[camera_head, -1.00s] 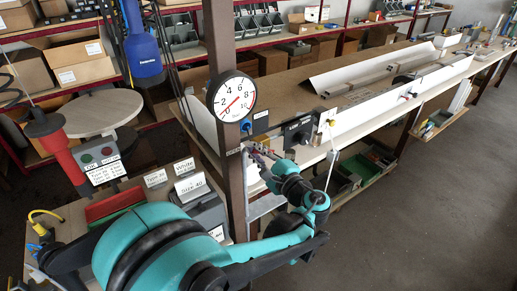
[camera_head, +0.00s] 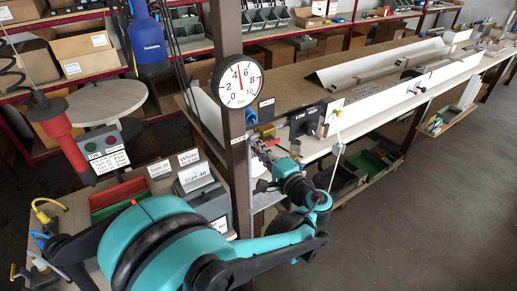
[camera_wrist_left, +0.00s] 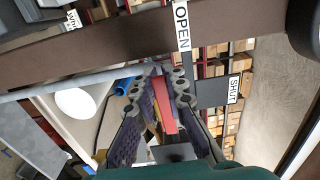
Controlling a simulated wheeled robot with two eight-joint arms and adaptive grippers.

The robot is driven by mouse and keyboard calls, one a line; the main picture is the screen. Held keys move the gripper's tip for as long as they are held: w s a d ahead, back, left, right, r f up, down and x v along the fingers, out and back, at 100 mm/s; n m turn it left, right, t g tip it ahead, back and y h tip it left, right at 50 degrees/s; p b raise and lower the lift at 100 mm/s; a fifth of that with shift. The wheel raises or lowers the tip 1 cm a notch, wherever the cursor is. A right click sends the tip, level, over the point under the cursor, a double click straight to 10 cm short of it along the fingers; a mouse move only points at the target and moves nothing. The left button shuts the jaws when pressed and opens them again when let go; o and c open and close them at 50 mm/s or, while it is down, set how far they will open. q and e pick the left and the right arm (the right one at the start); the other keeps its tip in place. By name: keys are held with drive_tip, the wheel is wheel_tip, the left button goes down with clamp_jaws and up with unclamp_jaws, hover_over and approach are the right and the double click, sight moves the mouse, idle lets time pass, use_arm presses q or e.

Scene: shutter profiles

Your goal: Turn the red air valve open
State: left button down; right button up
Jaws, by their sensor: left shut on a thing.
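The red air valve's handle (camera_wrist_left: 165,112) shows in the left wrist view as a red bar between my left gripper's fingers (camera_wrist_left: 165,85). The fingers are shut on it. The handle's far end points up the picture, towards the OPEN label (camera_wrist_left: 182,26). The SHUT label (camera_wrist_left: 233,89) is to the right. In the head view my left gripper (camera_head: 265,152) is at the post, below the round gauge, and the valve there is small and partly hidden. The gauge (camera_head: 238,82) has its red needle nearly upright, just past 4. My right gripper is out of view.
A brown post (camera_head: 231,150) stands right beside my left gripper. The long workbench (camera_head: 290,90) with a Low/High switch (camera_head: 305,121) runs behind it. A red hanging tool (camera_head: 59,130) and a button box (camera_head: 105,150) are at left. The floor at right is clear.

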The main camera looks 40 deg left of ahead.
use_arm(q)
drive_tip(key=c, duration=1.5)
unclamp_jaws()
drive_tip(key=shift+c, duration=0.2)
drive_tip(key=v, duration=1.2)
drive_tip(key=shift+f, duration=0.1)
